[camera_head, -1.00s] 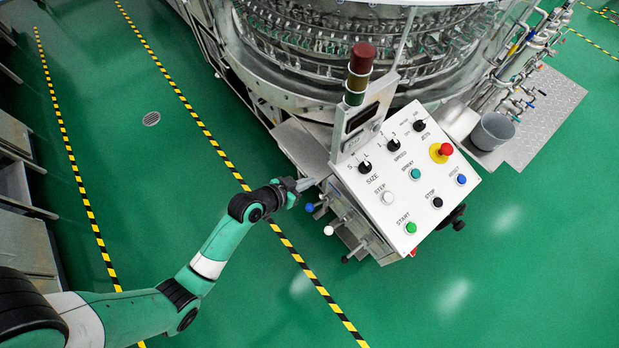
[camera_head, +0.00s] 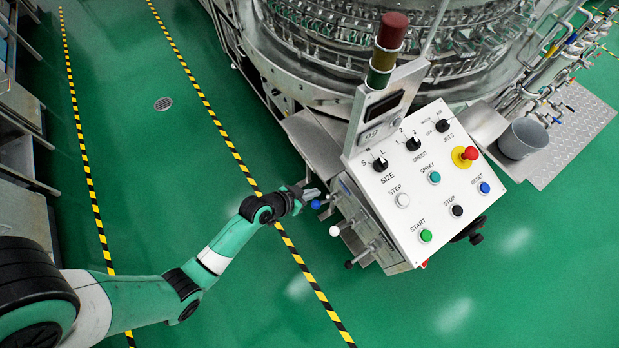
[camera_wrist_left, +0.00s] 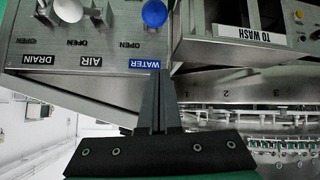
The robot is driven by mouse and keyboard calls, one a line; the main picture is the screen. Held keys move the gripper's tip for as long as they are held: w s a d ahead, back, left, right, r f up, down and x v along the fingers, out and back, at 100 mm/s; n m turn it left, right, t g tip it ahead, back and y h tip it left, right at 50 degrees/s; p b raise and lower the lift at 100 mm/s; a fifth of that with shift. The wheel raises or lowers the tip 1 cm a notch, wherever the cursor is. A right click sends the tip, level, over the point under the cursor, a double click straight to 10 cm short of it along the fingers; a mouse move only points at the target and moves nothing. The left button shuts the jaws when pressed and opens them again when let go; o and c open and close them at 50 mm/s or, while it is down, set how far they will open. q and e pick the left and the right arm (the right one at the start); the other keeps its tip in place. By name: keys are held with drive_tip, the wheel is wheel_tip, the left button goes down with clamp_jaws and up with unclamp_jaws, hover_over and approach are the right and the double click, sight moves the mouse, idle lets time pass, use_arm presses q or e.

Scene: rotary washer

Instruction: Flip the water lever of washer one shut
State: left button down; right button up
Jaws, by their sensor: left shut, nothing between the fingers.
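The water lever has a blue knob (camera_head: 316,204) on the left side of the control console (camera_head: 395,185). In the left wrist view the blue knob (camera_wrist_left: 154,13) stands above a blue WATER label (camera_wrist_left: 150,63), with the word OPEN between them. My left gripper (camera_head: 312,192) is shut and empty, close beside the blue knob. In the left wrist view its closed fingers (camera_wrist_left: 158,85) point up at the panel just below the WATER label. Whether they touch the panel or lever cannot be told. My right gripper is not in view.
A lever with a white knob (camera_head: 334,231) and one with a black knob (camera_head: 349,264) sit beside the blue one. The console face carries several buttons and dials. The rotary washer (camera_head: 370,50) stands behind, and a grey bucket (camera_head: 522,138) is at the right. Green floor lies open in front.

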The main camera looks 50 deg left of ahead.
sight(317, 201)
use_arm(q)
drive_tip(key=f+b, duration=0.1)
drive_tip(key=f, duration=0.1)
drive_tip(key=w+f+b, duration=0.1)
drive_tip(key=f, duration=0.1)
drive_tip(key=f+b, duration=0.1)
drive_tip(key=f, duration=0.1)
drive_tip(key=shift+w+d+f, duration=0.2)
drive_tip(key=shift+w+d, duration=0.05)
drive_tip(key=shift+w, duration=0.1)
drive_tip(key=shift+b, duration=0.4)
